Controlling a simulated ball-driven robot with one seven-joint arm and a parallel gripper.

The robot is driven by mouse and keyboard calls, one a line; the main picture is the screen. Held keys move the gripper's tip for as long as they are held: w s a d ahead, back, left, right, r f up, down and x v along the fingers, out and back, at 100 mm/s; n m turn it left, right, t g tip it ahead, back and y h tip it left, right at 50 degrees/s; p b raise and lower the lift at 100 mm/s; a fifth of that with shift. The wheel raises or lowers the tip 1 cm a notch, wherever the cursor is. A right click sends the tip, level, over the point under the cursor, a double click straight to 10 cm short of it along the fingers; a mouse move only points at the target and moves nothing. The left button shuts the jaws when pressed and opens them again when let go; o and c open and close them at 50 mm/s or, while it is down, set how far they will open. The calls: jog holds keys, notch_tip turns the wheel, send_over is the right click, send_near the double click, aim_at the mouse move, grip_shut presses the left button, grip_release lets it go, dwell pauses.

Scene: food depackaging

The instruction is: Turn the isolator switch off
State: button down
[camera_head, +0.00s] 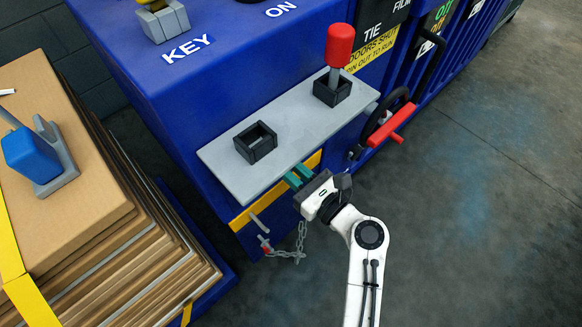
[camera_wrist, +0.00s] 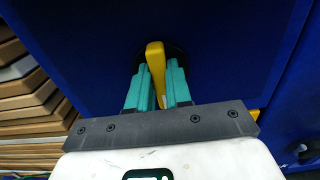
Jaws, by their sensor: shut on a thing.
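The isolator switch shows in the wrist view as a yellow handle (camera_wrist: 156,68) standing about upright on a dark round base, on a blue panel (camera_wrist: 80,45). My gripper (camera_wrist: 158,78) has its two teal fingers on either side of the handle and is shut on it. In the head view my gripper (camera_head: 291,180) reaches under the front edge of a grey shelf (camera_head: 215,160) on the blue machine (camera_head: 180,95). The shelf hides the switch there. The lower part of the handle lies between the fingers.
On the shelf stand a red-knobbed lever (camera_head: 340,45) in a black socket and an empty black socket (camera_head: 256,142). A red handle (camera_head: 391,125) on a black wheel is right of my arm. A chain (camera_head: 290,254) hangs below. Stacked cardboard (camera_head: 110,225) stands left. The right floor is clear.

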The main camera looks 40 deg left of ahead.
jog(key=n+b, duration=0.2)
jog(key=n, duration=0.4)
jog(key=n+b, duration=0.2)
jog(key=n, duration=0.4)
jog(key=s+f+n+b, duration=0.1)
jog(key=n+b, duration=0.2)
jog(key=n, duration=0.2)
jog(key=shift+n, duration=0.4)
dwell(0.6)
jog(key=c, duration=1)
grip_release()
jog(key=shift+w, duration=0.1)
jog(key=shift+c, duration=0.2)
